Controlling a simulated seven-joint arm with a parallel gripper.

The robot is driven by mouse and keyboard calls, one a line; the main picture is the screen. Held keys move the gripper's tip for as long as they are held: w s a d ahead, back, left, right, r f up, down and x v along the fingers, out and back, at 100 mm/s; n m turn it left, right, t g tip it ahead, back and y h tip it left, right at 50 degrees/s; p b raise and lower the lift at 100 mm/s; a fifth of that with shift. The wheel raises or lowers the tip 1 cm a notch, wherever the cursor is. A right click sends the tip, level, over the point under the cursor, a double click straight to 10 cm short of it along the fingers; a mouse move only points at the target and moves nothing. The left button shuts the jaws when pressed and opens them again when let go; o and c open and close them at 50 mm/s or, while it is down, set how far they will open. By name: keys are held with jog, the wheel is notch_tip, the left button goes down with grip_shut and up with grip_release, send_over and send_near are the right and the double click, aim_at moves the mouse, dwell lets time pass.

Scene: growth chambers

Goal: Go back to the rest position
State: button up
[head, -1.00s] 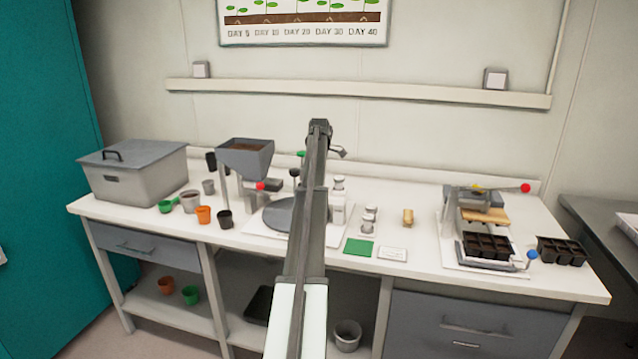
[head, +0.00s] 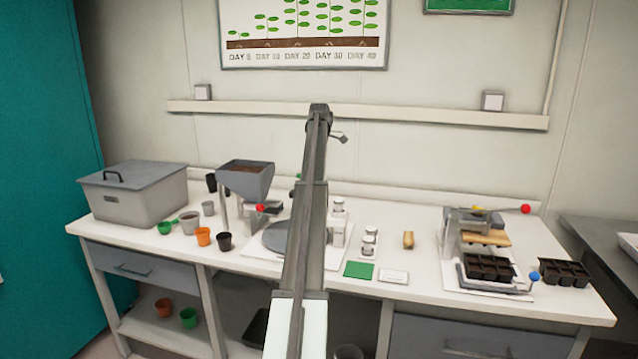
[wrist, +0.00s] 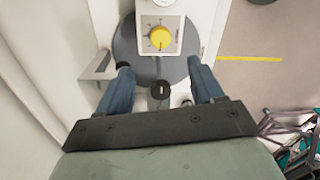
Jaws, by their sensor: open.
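My gripper (wrist: 160,72) is open in the wrist view, its two blue fingers well apart with nothing held between them. It hangs above a grey round plate (wrist: 180,68) and a white unit with a yellow dial (wrist: 160,38). A small dark knob (wrist: 160,90) shows between the fingers, apparently below them. In the head view my arm reaches up and away over the middle of the bench, its end in front of the wall ledge. The arm hides part of the round plate (head: 277,238) there; the fingers are not clear in that view.
The space above the bench looks free.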

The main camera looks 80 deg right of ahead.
jog(key=shift+r, duration=0.5)
